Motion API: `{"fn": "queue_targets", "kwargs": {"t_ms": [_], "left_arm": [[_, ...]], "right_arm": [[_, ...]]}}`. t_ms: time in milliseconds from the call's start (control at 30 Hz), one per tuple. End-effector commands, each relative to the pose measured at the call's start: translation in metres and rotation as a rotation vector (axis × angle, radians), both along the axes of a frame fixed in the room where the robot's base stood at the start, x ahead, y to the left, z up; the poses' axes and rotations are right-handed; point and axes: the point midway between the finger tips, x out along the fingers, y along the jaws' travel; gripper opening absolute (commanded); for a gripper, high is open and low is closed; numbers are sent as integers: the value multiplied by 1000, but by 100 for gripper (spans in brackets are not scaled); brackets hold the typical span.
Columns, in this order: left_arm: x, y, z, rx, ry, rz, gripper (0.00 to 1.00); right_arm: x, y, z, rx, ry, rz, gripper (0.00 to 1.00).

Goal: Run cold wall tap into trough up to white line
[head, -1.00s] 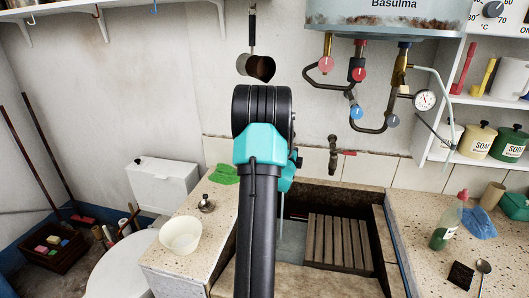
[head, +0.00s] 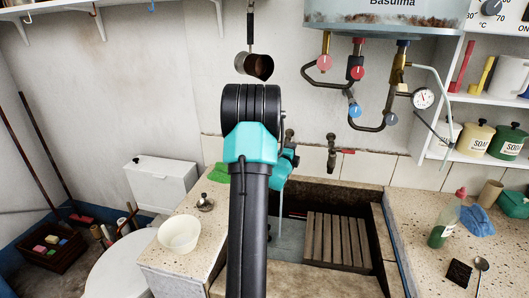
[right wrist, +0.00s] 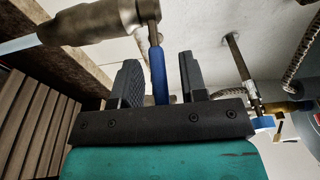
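The stone trough (head: 374,196) is in the head view, right of my right arm. Grey-blue water (head: 287,238) shows in it. A thin pale stream (head: 280,203) falls beside my arm, and the right wrist view shows it leaving the metal spout. The cold wall tap (head: 289,136) is mostly behind my arm; the right wrist view shows its spout (right wrist: 95,22) and blue lever (right wrist: 157,72). My right gripper (right wrist: 164,88) is open. The lever appears between its fingers, with gaps on both sides. I cannot make out the white line. My left gripper is out of view.
A red-handled wall tap (head: 333,150) is right of the cold tap. A wooden slatted rack (head: 337,240) lies in the trough's right part. A white bowl (head: 179,235) and a green cloth (head: 219,173) are on the left ledge. Heater pipes (head: 357,90) hang above.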

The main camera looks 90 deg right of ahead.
Motion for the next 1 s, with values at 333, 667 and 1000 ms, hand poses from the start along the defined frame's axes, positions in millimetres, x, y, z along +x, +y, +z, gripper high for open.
{"fn": "queue_targets", "kwargs": {"t_ms": [333,667,1000], "left_arm": [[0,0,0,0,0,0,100],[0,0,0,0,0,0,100],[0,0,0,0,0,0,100]], "right_arm": [[3,8,0,1,-1,1,39],[20,58,0,1,-1,2,39],[40,121,0,2,-2,3,39]]}}
